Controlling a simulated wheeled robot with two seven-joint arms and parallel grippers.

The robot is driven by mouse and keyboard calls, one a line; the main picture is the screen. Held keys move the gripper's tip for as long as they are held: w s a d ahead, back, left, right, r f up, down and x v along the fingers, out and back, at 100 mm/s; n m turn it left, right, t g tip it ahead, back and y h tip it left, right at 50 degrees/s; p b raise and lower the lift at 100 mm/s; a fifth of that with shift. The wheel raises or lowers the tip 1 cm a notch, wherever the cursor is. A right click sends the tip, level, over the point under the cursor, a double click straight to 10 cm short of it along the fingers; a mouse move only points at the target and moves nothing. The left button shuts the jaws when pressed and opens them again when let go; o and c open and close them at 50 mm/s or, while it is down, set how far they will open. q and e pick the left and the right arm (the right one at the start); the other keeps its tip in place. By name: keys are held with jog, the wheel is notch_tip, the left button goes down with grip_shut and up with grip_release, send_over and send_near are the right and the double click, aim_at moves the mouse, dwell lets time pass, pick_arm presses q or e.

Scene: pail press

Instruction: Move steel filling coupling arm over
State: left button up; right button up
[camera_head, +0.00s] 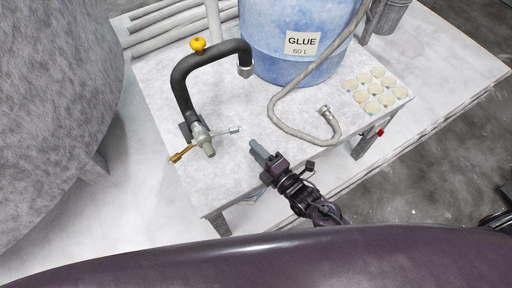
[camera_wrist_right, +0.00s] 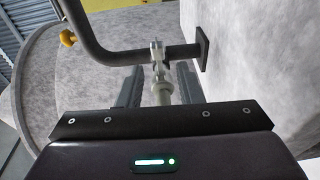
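The filling coupling (camera_head: 203,139) sits low on a dark bent pipe (camera_head: 181,84) above the bench. Its steel arm (camera_head: 229,131) sticks out to the right in the head view, and its brass arm (camera_head: 182,155) to the lower left. My right gripper (camera_head: 257,148) is right of the coupling and a little lower in the picture, apart from the steel arm. In the right wrist view its two grey fingers are spread and empty. The coupling (camera_wrist_right: 158,60) shows beyond and between them; the steel arm is hard to tell apart there. My left gripper is out of view.
The white bench (camera_head: 245,185) is clear around my right gripper. A hose (camera_head: 285,128) with a metal end lies to the right. A blue glue pail (camera_head: 280,60) and several pale discs (camera_head: 375,88) are behind it. A yellow knob (camera_head: 198,44) tops the pipe.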

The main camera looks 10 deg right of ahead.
jog(key=b+x, duration=0.3)
jog(key=x, duration=0.4)
jog(key=shift+w+a+b, duration=0.25)
jog(key=shift+b, duration=0.05)
jog(key=shift+w+a+r, duration=0.1)
jog(key=shift+r, duration=0.05)
jog(key=shift+c, duration=0.7)
jog(key=c, duration=0.4)
